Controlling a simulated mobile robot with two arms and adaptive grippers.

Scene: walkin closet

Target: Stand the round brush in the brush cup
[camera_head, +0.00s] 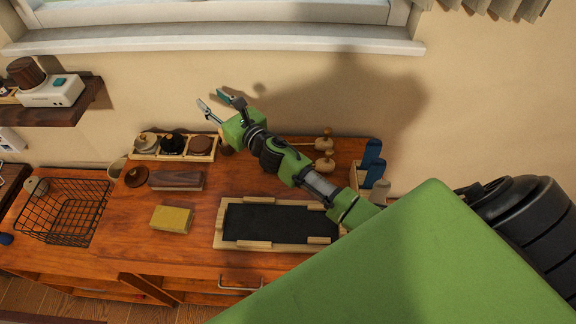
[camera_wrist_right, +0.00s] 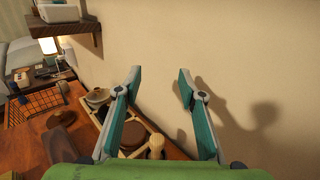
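My right gripper (camera_head: 214,99) is open and empty, raised near the wall above the back of the wooden counter. In the right wrist view its two fingers (camera_wrist_right: 159,72) stand apart with only wall between the tips. Below it, a light tray (camera_head: 174,158) with three compartments holds round items. A small wooden piece with a rounded top (camera_wrist_right: 155,146) stands by the tray's near end; I cannot tell if it is the round brush. A beige cup-like vessel (camera_head: 117,167) stands left of the tray, possibly the brush cup. My left gripper is not in view.
On the counter are a dark round lid-like item (camera_head: 137,177), a brown block (camera_head: 176,181), a yellow block (camera_head: 171,219), a wire basket (camera_head: 62,211) and a black-matted board (camera_head: 275,223). Knobbed wooden pieces (camera_head: 325,164) stand at the right. A wall shelf (camera_head: 62,106) juts out at left.

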